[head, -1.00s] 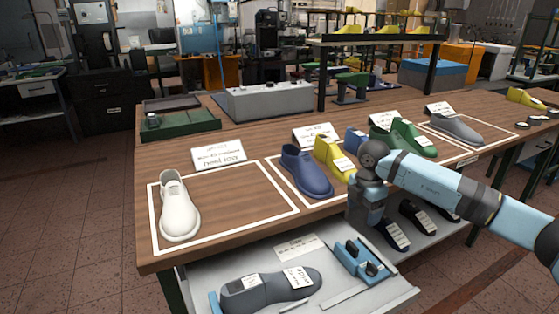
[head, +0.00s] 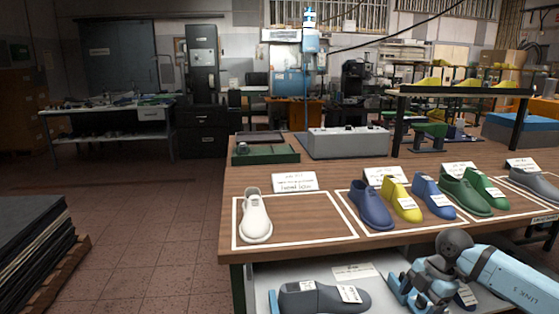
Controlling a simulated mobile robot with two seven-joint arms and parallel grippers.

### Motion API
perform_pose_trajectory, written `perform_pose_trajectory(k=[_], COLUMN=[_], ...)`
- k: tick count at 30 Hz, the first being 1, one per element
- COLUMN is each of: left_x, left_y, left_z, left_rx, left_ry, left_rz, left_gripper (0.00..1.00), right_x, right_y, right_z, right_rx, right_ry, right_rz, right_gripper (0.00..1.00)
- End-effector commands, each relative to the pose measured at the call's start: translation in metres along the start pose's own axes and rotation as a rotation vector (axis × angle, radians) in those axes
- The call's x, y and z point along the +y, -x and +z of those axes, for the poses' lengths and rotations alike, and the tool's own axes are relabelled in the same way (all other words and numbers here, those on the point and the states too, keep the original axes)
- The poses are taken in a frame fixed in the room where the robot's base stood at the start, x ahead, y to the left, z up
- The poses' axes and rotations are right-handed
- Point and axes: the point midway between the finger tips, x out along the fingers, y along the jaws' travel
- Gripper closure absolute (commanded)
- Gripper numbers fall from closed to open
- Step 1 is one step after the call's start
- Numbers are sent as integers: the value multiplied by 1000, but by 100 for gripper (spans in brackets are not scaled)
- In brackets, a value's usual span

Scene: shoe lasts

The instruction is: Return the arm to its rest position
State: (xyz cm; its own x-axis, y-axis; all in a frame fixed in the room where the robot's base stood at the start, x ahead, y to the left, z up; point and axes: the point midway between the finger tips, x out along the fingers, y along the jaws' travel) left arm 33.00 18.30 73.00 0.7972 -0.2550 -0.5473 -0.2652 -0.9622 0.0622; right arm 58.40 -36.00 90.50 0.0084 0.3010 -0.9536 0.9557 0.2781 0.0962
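My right arm enters from the right edge, over the lower shelf in front of the wooden table (head: 330,205). My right gripper (head: 428,290) hangs low at the bottom of the view, below the grey wrist joint. Its fingers blend with light blue parts there, so I cannot tell whether they are open or shut. My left arm and gripper are not in view. A white shoe last (head: 256,217) stands in the left outlined area. A blue last (head: 371,205), a yellow last (head: 402,200) and a second blue last (head: 433,198) stand in the middle area.
Green lasts (head: 465,193) and a grey last (head: 535,182) stand further right. A dark grey labelled last (head: 318,298) lies on the lower shelf. A grey control box (head: 345,143) sits at the back. The left floor is open, beside a dark stack (head: 30,245).

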Motion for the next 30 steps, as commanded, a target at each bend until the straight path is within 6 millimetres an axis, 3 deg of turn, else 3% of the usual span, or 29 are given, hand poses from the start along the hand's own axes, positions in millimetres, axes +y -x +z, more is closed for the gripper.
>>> perform_pose_trajectory(k=[1,5,6,9,13,17,21,26,30], left_x=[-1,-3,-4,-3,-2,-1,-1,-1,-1], left_y=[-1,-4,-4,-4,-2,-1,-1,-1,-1], left_z=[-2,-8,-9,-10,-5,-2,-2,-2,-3], left_rx=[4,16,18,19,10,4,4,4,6], left_ry=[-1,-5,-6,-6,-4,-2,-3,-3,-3], left_rz=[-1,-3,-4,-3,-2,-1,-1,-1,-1], left_gripper=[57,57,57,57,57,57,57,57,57], right_x=[-2,-7,-10,-17,-23,-31,-53,-98,-142], right_y=[-21,-61,-70,-80,-75,-75,-96,-140,-176], right_z=[-27,-104,-132,-194,-240,-245,-221,-192,-182], right_rx=[105,419,536,810,1056,1139,1050,844,688], right_ry=[56,191,219,230,96,-183,-577,-954,-1167], right_rz=[23,150,215,421,729,1011,1191,1186,1082], right_gripper=[23,23,23,23,23,23,23,23,23])
